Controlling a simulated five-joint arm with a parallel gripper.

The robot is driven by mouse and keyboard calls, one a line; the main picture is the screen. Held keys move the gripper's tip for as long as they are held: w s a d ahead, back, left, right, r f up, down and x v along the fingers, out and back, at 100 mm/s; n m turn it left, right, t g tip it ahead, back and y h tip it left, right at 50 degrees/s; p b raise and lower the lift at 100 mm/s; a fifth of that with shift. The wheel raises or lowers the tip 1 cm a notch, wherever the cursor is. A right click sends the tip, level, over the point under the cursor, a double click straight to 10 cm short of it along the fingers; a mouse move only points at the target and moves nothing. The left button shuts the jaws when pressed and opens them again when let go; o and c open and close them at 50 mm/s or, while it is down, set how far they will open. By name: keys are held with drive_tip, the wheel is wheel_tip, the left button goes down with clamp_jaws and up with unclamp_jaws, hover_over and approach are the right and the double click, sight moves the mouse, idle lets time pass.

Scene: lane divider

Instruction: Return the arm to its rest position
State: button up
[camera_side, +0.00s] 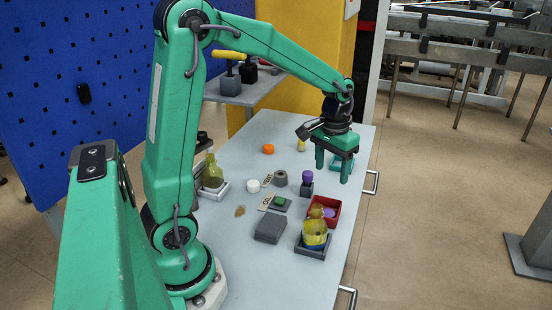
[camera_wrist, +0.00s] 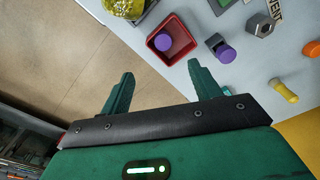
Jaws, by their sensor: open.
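My green arm reaches out over the table. My gripper (camera_side: 332,166) points down above the far right part of the grey table (camera_side: 235,150), near its right edge. In the wrist view my gripper (camera_wrist: 160,70) has its two green fingers wide apart. Nothing is between them. The red tray (camera_wrist: 172,40) with a purple round piece (camera_wrist: 163,42) lies beyond the fingertips there. A dark block with a purple top (camera_wrist: 226,54) stands to its right.
A grey box (camera_side: 270,228), an olive bottle (camera_side: 212,172), a white round piece (camera_side: 253,186) and an orange piece (camera_side: 268,149) stand about. A blue pegboard (camera_side: 60,90) rises at the left.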

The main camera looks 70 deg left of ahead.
drive_tip(key=s+d+r+m+t, duration=0.1)
drive_tip(key=s+d+r+t, duration=0.1)
drive_tip(key=s, duration=0.6)
drive_tip(key=s+d+r+m+t, duration=0.2)
drive_tip(key=s+d+r+t, duration=0.1)
drive_tip(key=s+r, duration=0.3)
drive_tip(key=s+d, duration=0.1)
drive_tip(key=s, duration=0.1)
drive_tip(key=shift+s+d+r, duration=0.15)
drive_tip(key=shift+s+d, duration=0.15)
